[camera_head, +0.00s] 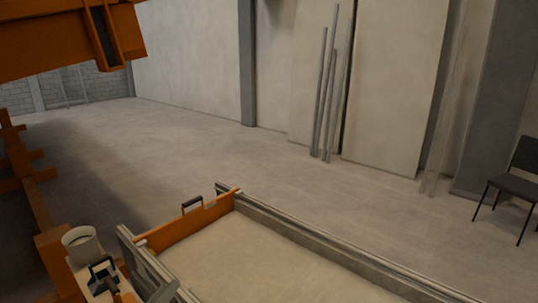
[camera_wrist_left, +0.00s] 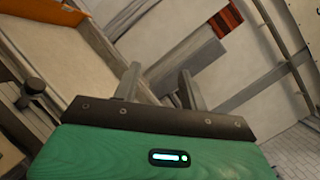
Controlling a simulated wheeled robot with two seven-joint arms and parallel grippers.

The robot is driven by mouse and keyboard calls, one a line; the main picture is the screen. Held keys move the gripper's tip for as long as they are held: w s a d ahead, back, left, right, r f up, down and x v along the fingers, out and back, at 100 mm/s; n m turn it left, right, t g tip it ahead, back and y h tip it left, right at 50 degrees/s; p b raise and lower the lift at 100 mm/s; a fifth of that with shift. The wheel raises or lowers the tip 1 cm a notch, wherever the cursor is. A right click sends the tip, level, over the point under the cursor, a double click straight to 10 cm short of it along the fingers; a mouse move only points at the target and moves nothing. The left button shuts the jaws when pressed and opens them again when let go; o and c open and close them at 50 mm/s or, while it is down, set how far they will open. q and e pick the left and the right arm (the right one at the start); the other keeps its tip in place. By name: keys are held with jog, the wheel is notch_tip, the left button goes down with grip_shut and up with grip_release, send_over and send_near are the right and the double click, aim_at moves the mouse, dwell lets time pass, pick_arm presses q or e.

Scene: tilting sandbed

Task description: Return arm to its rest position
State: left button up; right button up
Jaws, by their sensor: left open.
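My left gripper (camera_wrist_left: 158,74) shows in the left wrist view, its two grey fingers apart with nothing between them. Behind the fingers is its dark bar and green body. The sandbed shows at the bottom of the head view, with a grey side rail (camera_head: 330,248), an orange end board (camera_head: 190,222) and a pale bed surface. In the left wrist view the sandbed's orange board (camera_wrist_left: 45,12) is at the upper left, apart from the fingers. In the head view I cannot make out the left fingertips clearly. My right gripper is in neither view.
A pale round container (camera_head: 82,243) stands left of the sandbed, close to a small dark item (camera_head: 103,272). Orange beams (camera_head: 50,248) run along the left. A dark chair (camera_head: 515,180) stands at the right. Posts (camera_head: 327,95) lean on the back wall. The floor behind the sandbed is clear.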

pick_arm(q)
jog(key=s+a+f+n+g+y, duration=0.2)
jog(key=s+f+n+g+y, duration=0.25)
jog(key=n, duration=0.55)
jog(key=s+a+f+n+g+y, duration=0.1)
jog(key=s+a+f+n+y, duration=0.2)
jog(key=f+n+y, duration=0.5)
jog(key=s+d+f+n+g+h, duration=0.3)
jog(key=s+f+n+g, duration=0.25)
jog(key=s, duration=0.35)
jog(key=s+d+f+n+g+h, duration=0.2)
jog(key=s+f+n+g+h, duration=0.15)
jog(key=s+n, duration=0.45)
notch_tip(320, 180, down, 29)
jog(key=s+m+g+y, duration=0.1)
jog(key=m+g, duration=0.1)
jog(key=s+a+f+g, duration=0.1)
jog(key=s+a+f, duration=0.2)
jog(key=s+f, duration=1.6)
notch_tip(320, 180, down, 2)
jog(key=shift+s, duration=0.35)
